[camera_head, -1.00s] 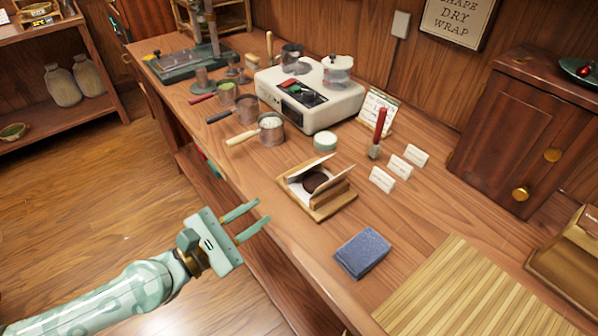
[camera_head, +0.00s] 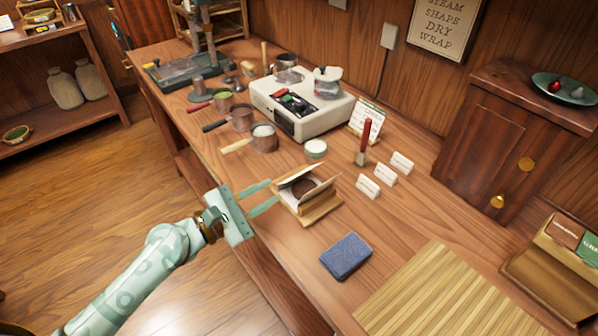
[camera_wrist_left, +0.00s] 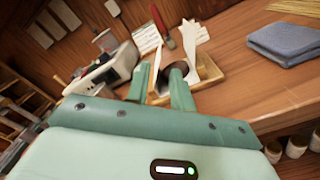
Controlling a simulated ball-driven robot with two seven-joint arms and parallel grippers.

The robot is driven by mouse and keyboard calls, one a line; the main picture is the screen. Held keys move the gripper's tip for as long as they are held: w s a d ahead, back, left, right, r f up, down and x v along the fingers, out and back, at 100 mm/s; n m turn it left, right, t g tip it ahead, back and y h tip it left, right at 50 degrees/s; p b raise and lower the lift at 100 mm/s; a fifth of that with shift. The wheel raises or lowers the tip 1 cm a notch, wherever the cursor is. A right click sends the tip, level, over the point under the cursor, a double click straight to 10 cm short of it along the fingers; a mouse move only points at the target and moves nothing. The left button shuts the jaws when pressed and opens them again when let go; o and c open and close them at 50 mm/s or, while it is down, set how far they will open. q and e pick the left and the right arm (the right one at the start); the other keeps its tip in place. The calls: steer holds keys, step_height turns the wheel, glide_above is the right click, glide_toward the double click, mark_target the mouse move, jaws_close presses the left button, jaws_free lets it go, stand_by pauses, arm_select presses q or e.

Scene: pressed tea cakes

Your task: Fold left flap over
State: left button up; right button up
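A small wooden wrapping tray (camera_head: 312,216) on the bench holds a sheet of white paper with raised flaps and a dark round tea cake (camera_head: 302,187) in the middle. The left flap (camera_head: 290,178) stands up and leans over the cake's left side. In the left wrist view the white paper's tall flap (camera_wrist_left: 190,48) rises beside the dark cake (camera_wrist_left: 178,70). My left gripper (camera_head: 272,193) is open, its two fingertips close to the tray's left side; I cannot tell whether they touch the paper. In the left wrist view its fingers (camera_wrist_left: 160,84) show apart. My right gripper is out of view.
A blue folded cloth (camera_head: 346,256) lies in front of the tray, and a slatted bamboo mat (camera_head: 440,300) to its right. Behind are a white appliance (camera_head: 300,108), several handled pots, a round tin (camera_head: 316,149), a red-handled tool (camera_head: 365,140) and small label cards.

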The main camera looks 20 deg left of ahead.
mark_target(298, 175)
arm_select(q)
steer(key=x, duration=0.9)
steer(key=shift+w+p, duration=0.1)
steer(key=shift+p, duration=0.3)
jaws_close()
